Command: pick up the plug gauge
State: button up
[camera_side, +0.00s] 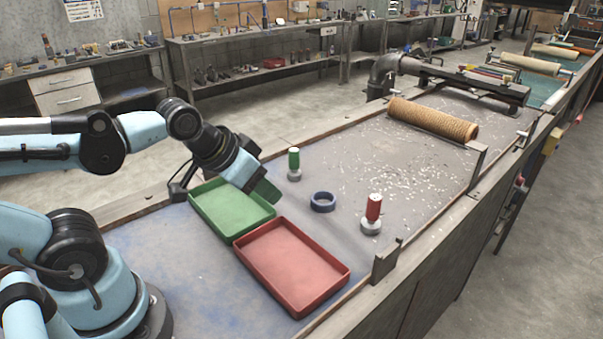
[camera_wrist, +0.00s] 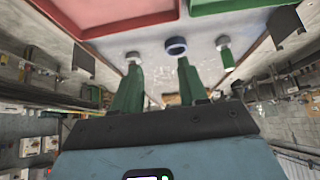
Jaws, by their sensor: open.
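Two plug-shaped gauges stand upright on the bench: one with a green handle (camera_side: 293,161) and grey base, one with a red handle (camera_side: 373,207) and grey base. The frames do not show which one is meant. A blue ring (camera_side: 322,202) lies between them. My gripper (camera_side: 265,191) is open and empty, above the right part of the green tray, left of the ring and apart from both gauges. In the wrist view, my gripper (camera_wrist: 160,66) shows two green fingers; the green gauge (camera_wrist: 228,61) is at right, and the red gauge's grey base (camera_wrist: 133,57) is at left, its handle hidden.
A green tray (camera_side: 203,215) and a red tray (camera_side: 254,271) lie side by side near my arm. A tan mesh tube (camera_side: 432,119) lies at the far end, with pale chips scattered before it. Upright metal brackets (camera_side: 386,261) stand on the bench's right edge.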

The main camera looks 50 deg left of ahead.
jog(key=o, duration=0.3)
jog(key=shift+o, duration=0.2)
